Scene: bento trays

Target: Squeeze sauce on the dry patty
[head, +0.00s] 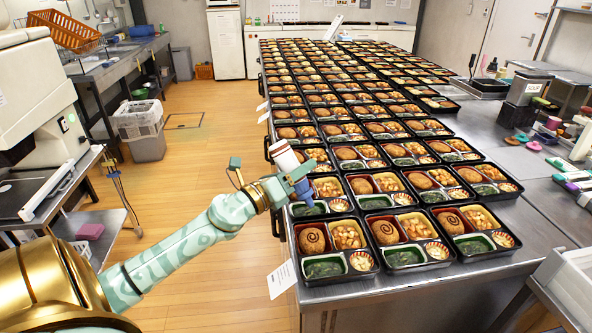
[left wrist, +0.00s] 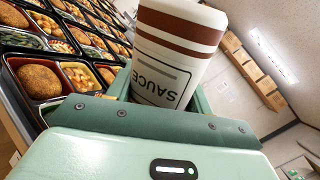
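My left gripper (head: 296,183) is shut on a white sauce bottle (head: 284,155) with brown stripes. The bottle is tilted, its base up and its blue nozzle end down. It fills the top middle of the left wrist view (left wrist: 178,50), with "SAUCE" upside down. The bottle is over the leftmost tray (head: 338,208) of the second row; that tray's patty is hidden behind my gripper. The front row's patties (head: 311,239), (head: 385,232), (head: 451,222) carry dark sauce spirals. Second-row patties further right (head: 362,186), (head: 419,180) look plain. My right gripper is out of view.
Many black bento trays fill the steel table (head: 400,298) in close rows. A paper tag (head: 281,279) hangs at its front left corner. A side counter (head: 545,185) with small items stands at right.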

